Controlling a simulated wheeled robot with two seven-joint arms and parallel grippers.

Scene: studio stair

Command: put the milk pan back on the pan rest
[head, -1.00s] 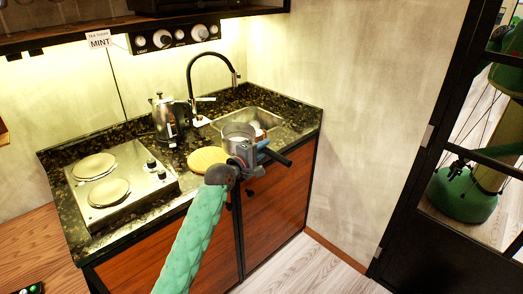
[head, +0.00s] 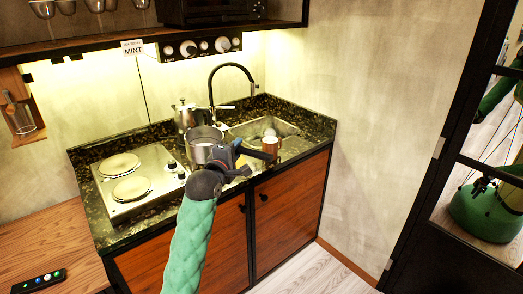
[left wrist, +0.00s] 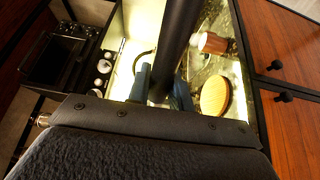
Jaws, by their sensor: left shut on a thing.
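The milk pan (head: 203,138) is a grey metal pot with a dark handle. My left gripper (head: 228,156) is shut on its handle and holds the pan above the counter, left of the sink. In the left wrist view the dark handle (left wrist: 178,35) runs up between the blue fingers (left wrist: 162,92). A round, pale wooden disc, apparently the pan rest (left wrist: 215,97), lies on the counter with nothing on it. In the head view, the pan and gripper hide most of it. My right gripper is not in view.
A two-plate hob (head: 137,180) is on the left of the counter. A metal pot (head: 184,117) stands behind the pan. A brown cup (head: 271,141) is by the sink (head: 252,130) and its tall black tap (head: 211,90). A shelf (head: 130,38) hangs above.

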